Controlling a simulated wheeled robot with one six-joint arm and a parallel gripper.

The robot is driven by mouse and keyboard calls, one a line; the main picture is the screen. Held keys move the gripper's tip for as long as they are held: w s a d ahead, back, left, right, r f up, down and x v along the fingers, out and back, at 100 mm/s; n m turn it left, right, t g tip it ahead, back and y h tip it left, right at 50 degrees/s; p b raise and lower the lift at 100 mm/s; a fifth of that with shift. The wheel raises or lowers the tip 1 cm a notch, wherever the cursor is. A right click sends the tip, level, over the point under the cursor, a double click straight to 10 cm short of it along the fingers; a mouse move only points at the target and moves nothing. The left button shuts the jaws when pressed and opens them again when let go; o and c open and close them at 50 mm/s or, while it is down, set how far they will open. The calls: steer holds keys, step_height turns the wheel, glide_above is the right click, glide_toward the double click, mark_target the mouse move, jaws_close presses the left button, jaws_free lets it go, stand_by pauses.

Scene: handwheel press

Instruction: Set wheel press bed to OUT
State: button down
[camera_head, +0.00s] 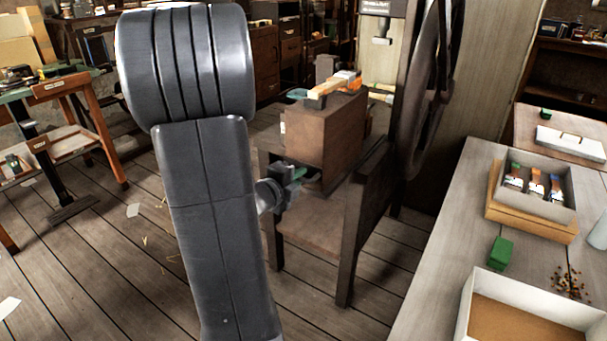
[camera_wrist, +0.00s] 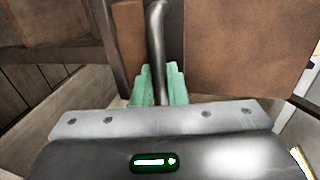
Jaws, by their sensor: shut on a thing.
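The wheel press stands in the middle of the head view, with a dark wooden frame (camera_head: 355,225) and a large dark handwheel (camera_head: 418,100) on its right. A brown block-like part (camera_head: 318,135), perhaps the bed, sits over a lower shelf, with tools on top. My gripper (camera_head: 299,174) is at the block's lower front. In the wrist view its green fingers (camera_wrist: 161,88) are shut on a bent grey metal handle (camera_wrist: 157,40), which rises between them in front of brown surfaces. How the handle joins the press is hidden, and I cannot read any OUT mark.
A grey bench (camera_head: 440,225) on the right holds a box of tools (camera_head: 535,190), a green block (camera_head: 499,253) and an open tray (camera_head: 525,310). A wooden workbench (camera_head: 75,150) stands at the left. The plank floor (camera_head: 110,270) between is mostly clear.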

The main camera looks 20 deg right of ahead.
steer(key=shift+s+f, duration=0.15)
steer(key=shift+f, duration=0.05)
stand_by(0.3)
steer(key=c, duration=1.6)
jaws_free()
steer(key=shift+a+r, duration=0.15)
steer(key=shift+a, duration=0.1)
steer(key=shift+o, duration=0.2)
steer(key=p+v, duration=0.1)
steer(key=v, duration=1.2)
steer(key=shift+s+a+p, duration=0.25)
steer(key=shift+s+p, duration=0.05)
steer(key=shift+b+x, duration=0.8)
steer(key=shift+x, duration=6.2)
steer(key=shift+r, duration=0.2)
